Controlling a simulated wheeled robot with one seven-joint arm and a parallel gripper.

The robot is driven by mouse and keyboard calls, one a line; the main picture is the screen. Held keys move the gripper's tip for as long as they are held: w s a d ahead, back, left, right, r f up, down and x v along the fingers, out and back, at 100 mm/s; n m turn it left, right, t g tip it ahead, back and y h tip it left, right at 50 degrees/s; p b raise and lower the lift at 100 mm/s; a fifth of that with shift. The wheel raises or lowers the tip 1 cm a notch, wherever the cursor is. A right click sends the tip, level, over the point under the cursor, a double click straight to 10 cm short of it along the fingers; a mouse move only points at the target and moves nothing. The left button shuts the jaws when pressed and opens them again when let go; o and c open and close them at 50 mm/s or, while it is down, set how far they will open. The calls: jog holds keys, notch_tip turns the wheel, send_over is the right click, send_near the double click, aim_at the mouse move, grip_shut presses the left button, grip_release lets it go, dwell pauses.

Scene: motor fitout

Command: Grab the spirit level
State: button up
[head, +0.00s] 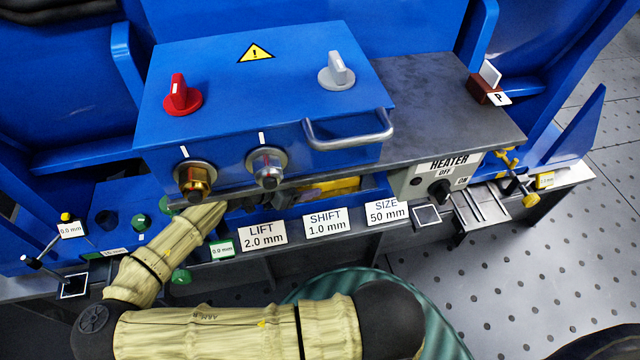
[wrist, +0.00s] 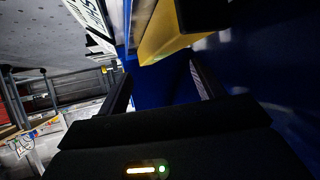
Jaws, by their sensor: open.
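A yellow bar (head: 335,186), which looks like the spirit level, lies in the shadowed recess under the grey plate and blue box. Only part of it shows in the head view. In the wrist view a yellow bar (wrist: 168,32) is ahead of the fingers, at the top of the picture. My gripper (wrist: 160,82) is open, with its two dark fingers apart and nothing between them. The bar is beyond the fingertips, and I see no contact. In the head view my gripper is mostly hidden under the plate's front edge, left of the bar.
The blue box (head: 265,85) with knobs and a handle (head: 350,132) overhangs the recess. Labels such as the LIFT card (head: 262,235) line the ledge below. A heater switch panel (head: 438,184) is at right. A blue wall closes the recess in the wrist view.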

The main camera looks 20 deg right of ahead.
jog(key=b+x, duration=0.1)
jog(key=x, duration=0.1)
jog(key=b+x, duration=0.2)
jog(key=shift+s+d+f, duration=0.1)
jog(key=shift+f, duration=0.35)
jog(key=shift+d, duration=0.15)
grip_shut()
